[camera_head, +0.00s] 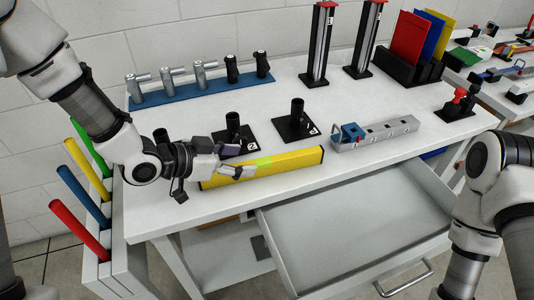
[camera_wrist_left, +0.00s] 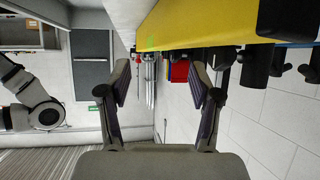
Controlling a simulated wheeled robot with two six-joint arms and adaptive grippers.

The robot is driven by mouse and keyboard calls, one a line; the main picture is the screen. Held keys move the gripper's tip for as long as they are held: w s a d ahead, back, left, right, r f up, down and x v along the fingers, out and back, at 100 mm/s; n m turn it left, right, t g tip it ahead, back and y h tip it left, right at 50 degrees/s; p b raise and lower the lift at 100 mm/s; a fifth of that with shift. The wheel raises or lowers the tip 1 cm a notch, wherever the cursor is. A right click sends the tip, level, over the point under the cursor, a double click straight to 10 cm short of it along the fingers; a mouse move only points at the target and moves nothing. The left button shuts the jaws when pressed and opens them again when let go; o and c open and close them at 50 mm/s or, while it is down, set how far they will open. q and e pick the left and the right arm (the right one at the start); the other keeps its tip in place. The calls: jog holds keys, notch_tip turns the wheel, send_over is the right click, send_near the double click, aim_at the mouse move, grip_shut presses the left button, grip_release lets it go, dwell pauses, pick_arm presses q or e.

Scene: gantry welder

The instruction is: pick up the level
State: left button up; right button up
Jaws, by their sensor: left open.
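The level is a long yellow bar (camera_head: 290,161) with a pale green patch, lying near the front edge of the white workbench. My left gripper (camera_head: 232,162) is at the left part of the level, with its fingers overlapping the bar in the head view. In the left wrist view the level (camera_wrist_left: 205,22) crosses the top, and the open fingers of the left gripper (camera_wrist_left: 160,85) have nothing between them. I cannot tell whether a finger touches the level. My right arm shows at the right, but its gripper is out of the frame.
Two black stands (camera_head: 297,122) are just behind the level. A grey rail with a blue clamp (camera_head: 375,133) lies to its right. An open drawer (camera_head: 355,230) juts out below the bench front. Coloured tubes (camera_head: 75,190) stand at the left end.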

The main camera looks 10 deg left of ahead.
aim_at(261, 162)
pick_arm(q)
jog(key=shift+d+f, duration=0.2)
jog(key=shift+d, duration=0.2)
jog(key=shift+w+d+f, duration=0.1)
jog(key=shift+d+f, duration=0.05)
jog(key=shift+d, duration=0.15)
jog(key=x, duration=0.5)
jog(key=shift+w+d+f, duration=0.1)
jog(key=shift+w+f, duration=0.1)
jog(key=shift+w, duration=0.1)
grip_shut()
